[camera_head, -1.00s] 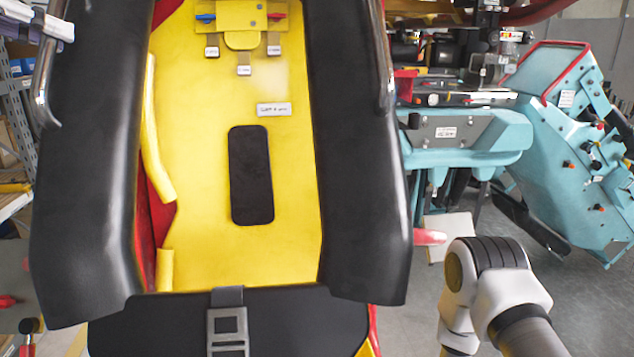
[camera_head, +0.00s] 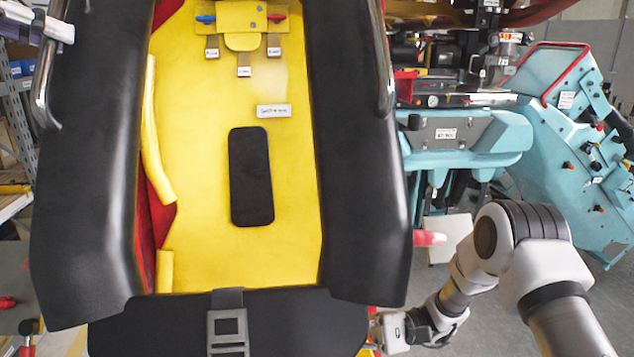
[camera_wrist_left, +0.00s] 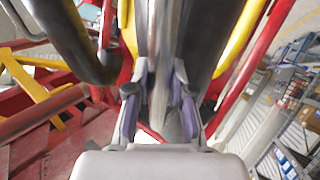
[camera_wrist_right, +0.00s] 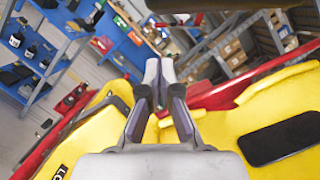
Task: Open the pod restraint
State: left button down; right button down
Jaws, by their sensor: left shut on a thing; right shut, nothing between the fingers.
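The pod restraint (camera_head: 85,170) is a pair of thick black shoulder pads over the yellow seat back. Each pad has a chrome handle; the left handle (camera_head: 41,90) and right handle (camera_head: 385,60) show. My left gripper (camera_head: 45,22) is at the upper end of the left handle, at the picture's edge. In the left wrist view its fingers (camera_wrist_left: 160,80) are shut around a grey bar, seemingly this handle. My right gripper (camera_wrist_right: 159,72) is shut and empty in the right wrist view, above yellow panels. In the head view its fingers are not clear.
A black lap piece with a grey buckle (camera_head: 228,325) crosses the seat bottom. A teal machine (camera_head: 470,140) stands at the right. Shelves (camera_head: 20,110) stand at the left. Grey floor (camera_head: 615,300) is open at the lower right.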

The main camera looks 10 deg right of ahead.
aim_at(346, 351)
jog(key=shift+s+a+r, duration=0.4)
jog(key=shift+s+r, duration=0.3)
jog(key=shift+s, duration=0.15)
jog(key=shift+s+a+r, duration=0.4)
jog(key=shift+s+r, duration=0.25)
jog(key=shift+s, duration=0.15)
pick_arm(q)
jog(key=shift+s+d+f, duration=0.1)
jog(key=shift+d+f, duration=0.05)
jog(key=shift+f, duration=0.05)
pick_arm(e)
jog(key=shift+m, duration=0.3)
jog(key=s+r, duration=0.3)
jog(key=shift+s+r, duration=0.1)
jog(key=shift+r, duration=0.15)
pick_arm(q)
jog(key=shift+s, duration=0.1)
pick_arm(e)
jog(key=shift+s+r, duration=0.15)
jog(key=shift+s, duration=0.15)
pick_arm(q)
jog(key=c, duration=1)
grip_release()
pick_arm(e)
jog(key=shift+d, duration=0.1)
pick_arm(q)
jog(key=shift+r, duration=0.15)
